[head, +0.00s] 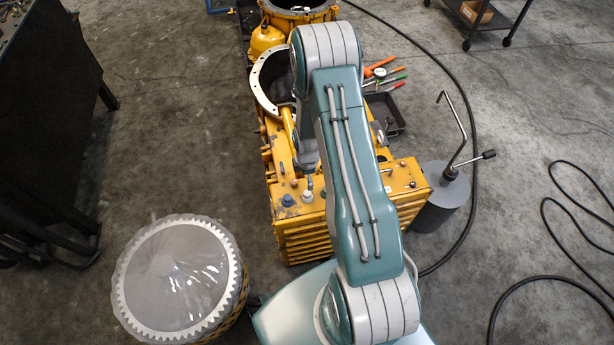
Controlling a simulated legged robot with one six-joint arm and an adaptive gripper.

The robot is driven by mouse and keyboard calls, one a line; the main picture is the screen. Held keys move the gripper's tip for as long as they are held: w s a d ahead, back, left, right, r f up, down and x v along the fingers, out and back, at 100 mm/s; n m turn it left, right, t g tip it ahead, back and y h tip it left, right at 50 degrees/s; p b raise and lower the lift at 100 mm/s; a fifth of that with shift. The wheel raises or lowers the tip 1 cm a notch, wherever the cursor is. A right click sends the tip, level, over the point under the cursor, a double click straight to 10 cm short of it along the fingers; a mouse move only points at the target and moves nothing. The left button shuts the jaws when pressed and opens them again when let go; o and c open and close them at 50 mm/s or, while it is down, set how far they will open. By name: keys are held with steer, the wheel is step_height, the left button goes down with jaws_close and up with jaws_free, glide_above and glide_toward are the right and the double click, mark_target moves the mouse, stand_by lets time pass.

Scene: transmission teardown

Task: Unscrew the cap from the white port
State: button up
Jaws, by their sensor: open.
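A yellow transmission housing (300,228) stands on the floor beneath my arm. On its top, at the front left, is a small white port (307,196) with a small grey-blue piece (308,183) at its upper end, which looks like the cap. A blue fitting (287,200) sits just left of it. My arm reaches over the housing and bends back at the elbow. A pale grey part of my arm shows just beyond the white port. My gripper's fingers are hidden by my arm, so I cannot see whether they are near the cap.
A large toothed drum (175,278) stands at the lower left. A grey cylinder with a bent rod (440,198) is right of the housing. Coloured-handled tools (384,80) and a dark tray (388,112) lie behind it. Black cables (560,165) cross the right floor. A dark bench (45,110) is at left.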

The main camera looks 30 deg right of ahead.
mark_target(307, 192)
steer(key=shift+f, duration=5.5)
steer(key=shift+c, duration=0.3)
jaws_close()
